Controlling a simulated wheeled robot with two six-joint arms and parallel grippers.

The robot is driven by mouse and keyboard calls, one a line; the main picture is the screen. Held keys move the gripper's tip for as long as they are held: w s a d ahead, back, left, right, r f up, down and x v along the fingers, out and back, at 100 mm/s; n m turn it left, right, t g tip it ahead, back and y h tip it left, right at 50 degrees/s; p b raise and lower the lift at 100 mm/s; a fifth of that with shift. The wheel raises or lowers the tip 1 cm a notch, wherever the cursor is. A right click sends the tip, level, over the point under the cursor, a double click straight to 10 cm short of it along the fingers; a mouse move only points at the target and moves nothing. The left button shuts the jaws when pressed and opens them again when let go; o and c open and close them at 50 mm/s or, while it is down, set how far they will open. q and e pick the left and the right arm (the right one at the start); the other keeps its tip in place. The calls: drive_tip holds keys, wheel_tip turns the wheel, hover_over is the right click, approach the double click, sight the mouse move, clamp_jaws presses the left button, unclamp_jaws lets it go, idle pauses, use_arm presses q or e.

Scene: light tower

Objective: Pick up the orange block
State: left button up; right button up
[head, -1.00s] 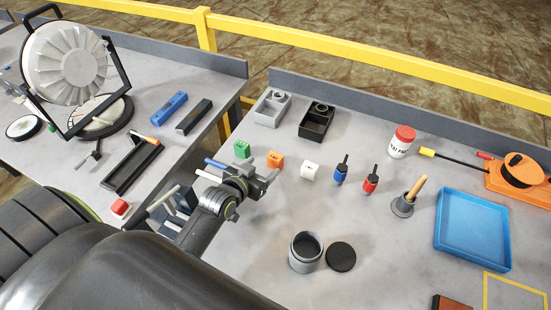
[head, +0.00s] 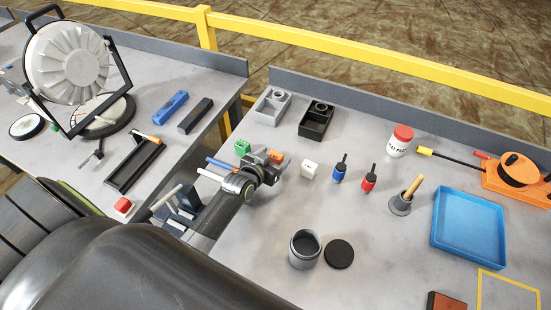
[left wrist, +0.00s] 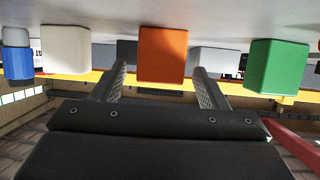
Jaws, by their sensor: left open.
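The orange block (head: 277,156) stands on the grey table, partly hidden behind my left gripper (head: 267,164) in the head view. The left wrist view is upside down; there the orange block (left wrist: 162,53) shows ahead, between the two open fingers (left wrist: 160,82) in the picture. Clear space shows on both sides of it. The gripper is open and empty. A green block (head: 242,147) and a white block (head: 309,169) stand on either side; they also show in the left wrist view as green (left wrist: 277,66) and white (left wrist: 66,50). My right gripper is not in view.
Grey and black bins (head: 316,121) stand behind the blocks. Blue (head: 340,170) and red (head: 369,180) small bottles stand to the right. An open grey canister (head: 304,251) and its dark lid (head: 340,254) lie nearer. A blue tray (head: 468,232) is far right.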

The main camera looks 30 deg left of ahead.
use_arm(q)
drive_tip(key=c, duration=1.2)
drive_tip(key=shift+o, duration=0.2)
drive_tip(key=shift+r, duration=0.15)
